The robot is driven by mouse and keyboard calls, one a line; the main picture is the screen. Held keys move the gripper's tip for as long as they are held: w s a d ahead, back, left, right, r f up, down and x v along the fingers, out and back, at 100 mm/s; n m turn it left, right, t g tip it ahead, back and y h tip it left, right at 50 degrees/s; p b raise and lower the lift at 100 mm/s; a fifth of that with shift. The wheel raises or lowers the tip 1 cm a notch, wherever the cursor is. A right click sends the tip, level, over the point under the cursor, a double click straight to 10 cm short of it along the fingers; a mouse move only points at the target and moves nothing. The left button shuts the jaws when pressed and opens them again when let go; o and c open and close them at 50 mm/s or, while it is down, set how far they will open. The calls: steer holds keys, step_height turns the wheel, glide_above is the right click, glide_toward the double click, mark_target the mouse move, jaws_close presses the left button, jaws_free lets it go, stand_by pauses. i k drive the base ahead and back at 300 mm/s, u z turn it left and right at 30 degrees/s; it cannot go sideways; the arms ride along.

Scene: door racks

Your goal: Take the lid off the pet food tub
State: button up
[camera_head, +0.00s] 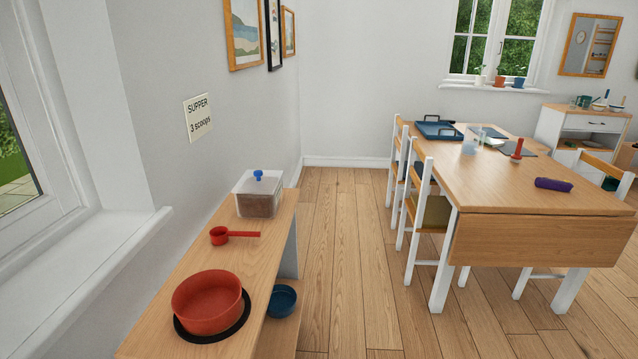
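The pet food tub (258,204) is a clear square box with brown food in its lower part. It stands at the far end of the narrow wooden bench (210,258) along the left wall. Its pale lid (249,184) is on top and has a blue knob (258,175) in the middle. My gripper is not in view.
On the bench, a red scoop (222,235) lies nearer than the tub, and a red bowl (207,302) sits on a black round mat (241,327). A blue bowl (282,300) is lower down. A table (540,195) with chairs stands right; the floor (345,250) between is clear.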

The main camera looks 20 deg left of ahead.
mark_target(253, 181)
steer(key=z, duration=0.35)
steer(key=i, duration=1.9)
steer(key=u, duration=1.65)
steer(key=i, duration=1.05)
steer(key=u, duration=1)
